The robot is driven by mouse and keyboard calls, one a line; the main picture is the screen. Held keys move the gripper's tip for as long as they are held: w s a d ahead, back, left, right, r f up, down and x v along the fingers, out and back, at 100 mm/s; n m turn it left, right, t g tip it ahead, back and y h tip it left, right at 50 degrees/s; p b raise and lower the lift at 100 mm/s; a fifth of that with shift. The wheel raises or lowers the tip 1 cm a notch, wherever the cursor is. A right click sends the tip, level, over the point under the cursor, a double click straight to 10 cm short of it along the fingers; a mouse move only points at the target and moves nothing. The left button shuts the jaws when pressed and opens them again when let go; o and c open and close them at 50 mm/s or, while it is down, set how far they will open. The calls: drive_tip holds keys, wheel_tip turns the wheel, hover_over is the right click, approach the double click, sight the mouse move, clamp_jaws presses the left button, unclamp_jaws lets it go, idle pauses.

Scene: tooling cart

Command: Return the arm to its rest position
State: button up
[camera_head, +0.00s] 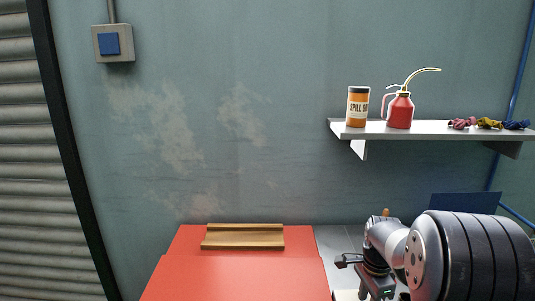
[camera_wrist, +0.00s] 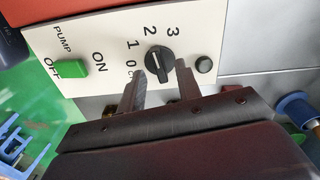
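My gripper (camera_wrist: 160,70) shows in the wrist view with its two fingers apart and nothing clamped between them. A cream control panel (camera_wrist: 105,35) lies just beyond the fingers. Its black rotary knob (camera_wrist: 159,60) appears between the fingertips in the picture; I cannot tell how much gap separates them from it. The knob is marked 0, 1, 2 and 3. In the camera_head view my arm fills the lower right corner, bent down beside the red cart top (camera_head: 240,278), and the fingers cannot be made out.
A blue-topped knob (camera_wrist: 297,108) stands at right. A wooden rail block (camera_head: 243,237) sits on the red top. A wall shelf (camera_head: 430,132) holds an orange can (camera_head: 358,107), red oiler (camera_head: 400,111) and rags.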

wheel_tip(320, 180, down, 2)
drive_tip(key=shift+f, duration=0.1)
drive_tip(key=shift+r+n, duration=0.2)
drive_tip(key=shift+n, duration=0.2)
drive_tip(key=n, duration=0.3)
drive_tip(key=shift+b, duration=0.3)
drive_tip(key=n+b, duration=0.1)
drive_tip(key=n, duration=0.5)
drive_tip(key=shift+r, duration=0.1)
